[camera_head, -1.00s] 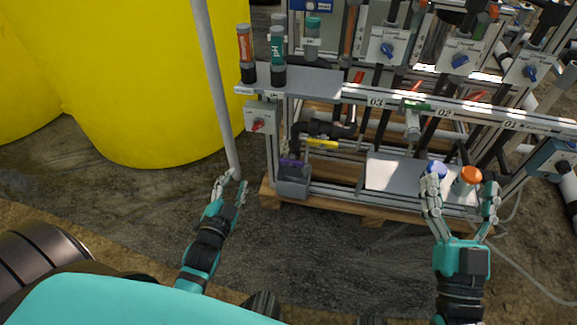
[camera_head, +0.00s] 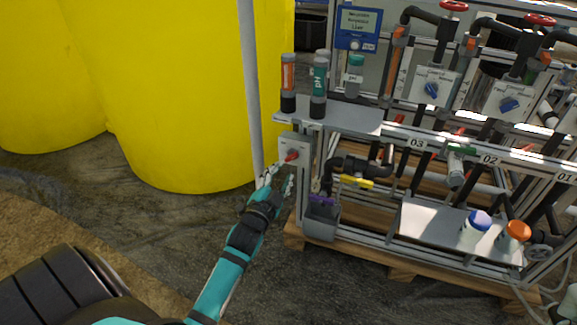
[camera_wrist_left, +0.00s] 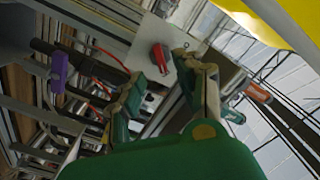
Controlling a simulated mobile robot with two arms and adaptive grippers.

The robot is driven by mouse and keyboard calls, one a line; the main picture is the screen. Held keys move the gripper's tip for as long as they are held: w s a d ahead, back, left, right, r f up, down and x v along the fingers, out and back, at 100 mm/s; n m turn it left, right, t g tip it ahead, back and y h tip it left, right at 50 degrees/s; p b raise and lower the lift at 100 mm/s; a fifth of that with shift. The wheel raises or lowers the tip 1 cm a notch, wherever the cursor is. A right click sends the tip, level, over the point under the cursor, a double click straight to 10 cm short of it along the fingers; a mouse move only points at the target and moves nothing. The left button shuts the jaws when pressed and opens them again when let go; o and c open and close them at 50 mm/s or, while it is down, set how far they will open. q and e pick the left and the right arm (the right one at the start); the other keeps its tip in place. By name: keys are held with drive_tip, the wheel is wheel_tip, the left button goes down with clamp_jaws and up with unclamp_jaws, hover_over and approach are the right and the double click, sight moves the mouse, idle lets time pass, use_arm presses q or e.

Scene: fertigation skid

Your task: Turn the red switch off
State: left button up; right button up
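The red switch (camera_head: 291,156) sits on a light grey box (camera_head: 299,146) at the left end of the skid frame. My left gripper (camera_head: 278,179) is just below and in front of the switch, fingers pointing up toward it. In the left wrist view the red switch (camera_wrist_left: 160,57) shows on its grey plate beyond the fingertips. The left gripper (camera_wrist_left: 168,82) is open there, with a gap between its two fingers and nothing in it. The fingers look apart from the switch. My right gripper is out of view.
A white pole (camera_head: 250,90) and yellow tanks (camera_head: 165,100) stand just left of the switch box. A shelf (camera_head: 345,117) with bottles is above. Yellow (camera_head: 357,182) and purple (camera_head: 321,201) handles are close on the right.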

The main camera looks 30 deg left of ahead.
sight(290, 159)
use_arm(q)
drive_tip(key=shift+b+x, duration=0.7)
drive_tip(key=shift+x, duration=2.05)
clamp_jaws()
